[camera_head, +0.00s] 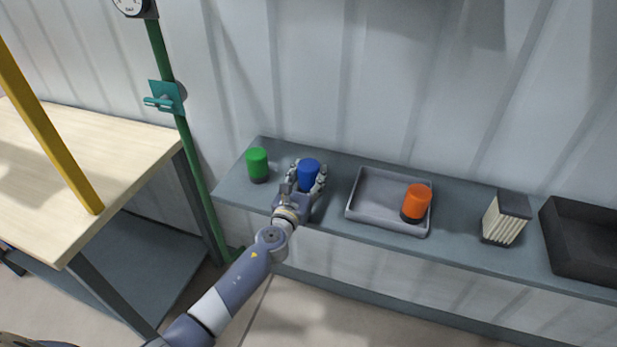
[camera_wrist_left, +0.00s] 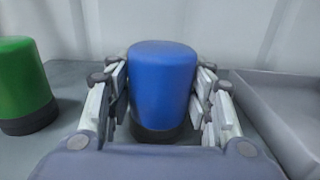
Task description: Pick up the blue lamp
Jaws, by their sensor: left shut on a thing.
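The blue lamp (camera_head: 308,172) is a short cylinder with a dark base, upright at the grey shelf, between the green lamp and the grey tray. My left gripper (camera_head: 305,184) is around it, with fingers on both sides. In the left wrist view the blue lamp (camera_wrist_left: 162,85) stands between the two fingers of my left gripper (camera_wrist_left: 160,105), which is shut on it. I cannot tell whether its base touches the shelf. My right gripper is not in view.
A green lamp (camera_head: 257,163) stands left on the shelf (camera_head: 330,226). A grey tray (camera_head: 370,212) holds an orange lamp (camera_head: 416,202). Further right are a ribbed block (camera_head: 504,218) and a black bin (camera_head: 575,275). A green pipe (camera_head: 190,165) and wooden table (camera_head: 110,150) are left.

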